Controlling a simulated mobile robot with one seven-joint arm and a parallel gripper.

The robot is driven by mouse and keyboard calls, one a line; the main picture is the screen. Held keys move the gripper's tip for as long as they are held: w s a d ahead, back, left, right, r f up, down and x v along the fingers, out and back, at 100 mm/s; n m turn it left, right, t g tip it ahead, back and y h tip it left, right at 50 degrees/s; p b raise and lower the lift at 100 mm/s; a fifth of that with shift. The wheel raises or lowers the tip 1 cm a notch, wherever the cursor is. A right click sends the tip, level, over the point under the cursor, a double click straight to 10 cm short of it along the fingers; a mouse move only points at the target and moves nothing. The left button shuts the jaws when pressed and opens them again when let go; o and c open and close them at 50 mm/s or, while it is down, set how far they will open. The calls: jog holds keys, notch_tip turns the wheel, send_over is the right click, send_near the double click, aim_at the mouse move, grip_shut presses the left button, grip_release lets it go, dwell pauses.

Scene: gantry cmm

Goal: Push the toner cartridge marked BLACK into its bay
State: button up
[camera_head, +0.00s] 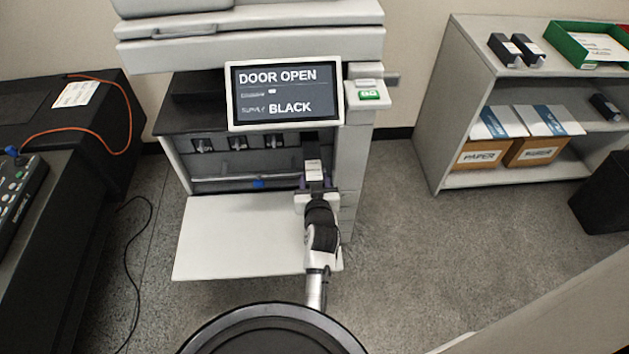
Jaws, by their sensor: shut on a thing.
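The printer's front door (240,238) is folded down and its inside shows. Its screen (284,93) reads DOOR OPEN and BLACK. Three cartridge fronts (237,143) stand in a row inside, with a dark place at the right end behind my gripper. My gripper (315,182) is at that right end, reaching in above the open door.
A shelf unit (446,110) at the right holds dark boxes, a green tray (585,45) and PAPER boxes (482,154). A dark table (60,230) with an orange cable stands at the left. The floor between printer and shelf is clear.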

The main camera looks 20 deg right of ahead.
aim_at(312, 155)
jog(key=shift+w+d+r, duration=0.1)
jog(key=shift+w+d, duration=0.1)
jog(key=shift+w, duration=0.5)
jog(key=shift+w+d, duration=0.15)
jog(key=shift+w, duration=0.55)
jog(key=shift+w+d+b, duration=0.1)
jog(key=shift+w+b, duration=0.2)
jog(key=shift+w, duration=0.05)
jog(key=shift+w+d, duration=0.2)
jog(key=shift+w, duration=0.5)
jog(key=shift+w+d, duration=0.1)
jog(key=shift+w, duration=0.2)
jog(key=shift+w+d+b, duration=0.1)
jog(key=shift+w+b, duration=0.25)
jog(key=shift+w+d, duration=0.1)
jog(key=shift+w, duration=0.25)
jog(key=shift+w+d+b, duration=0.2)
jog(key=shift+w+b, duration=0.15)
jog(key=shift+w, duration=0.35)
jog(key=shift+w+d, duration=0.1)
jog(key=shift+w, duration=0.25)
